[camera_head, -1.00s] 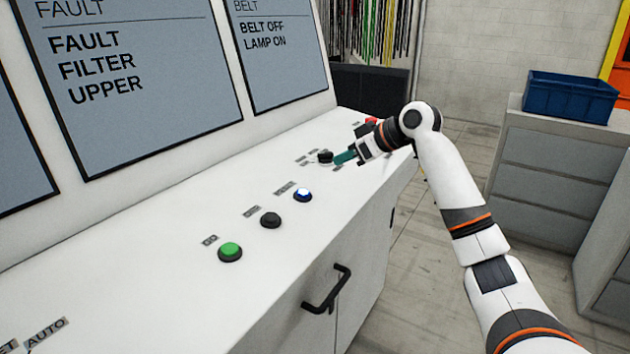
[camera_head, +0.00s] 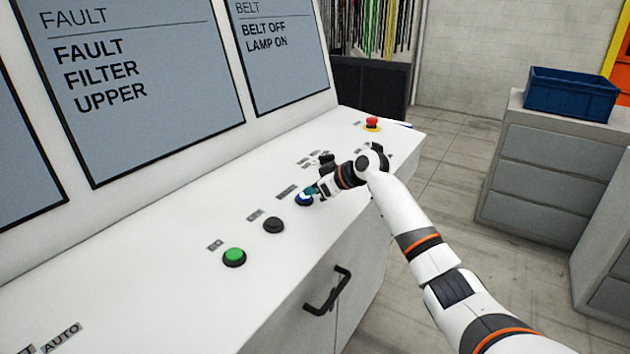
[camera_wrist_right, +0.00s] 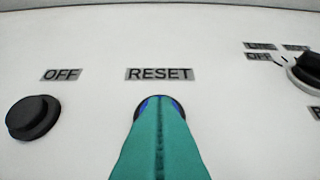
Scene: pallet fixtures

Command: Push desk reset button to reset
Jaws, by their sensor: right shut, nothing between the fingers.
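The blue reset button (camera_head: 304,199) sits on the sloping white desk, third in a row after a green and a black button. In the right wrist view the blue button (camera_wrist_right: 147,103) shows only as a rim below the RESET label (camera_wrist_right: 160,74). My right gripper (camera_head: 312,191) has its teal fingers shut and empty, with the tips at the button. In the right wrist view the shut fingers (camera_wrist_right: 160,120) cover most of the button; whether they touch or press it, I cannot tell. My left gripper is not in view.
The black OFF button (camera_wrist_right: 33,118) is left of the fingers; a black selector knob (camera_wrist_right: 306,72) is to the right. A green button (camera_head: 234,257) and a red emergency stop (camera_head: 372,123) are on the desk. A screen (camera_head: 135,85) reads FAULT FILTER UPPER. A blue crate (camera_head: 570,94) stands on grey drawers.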

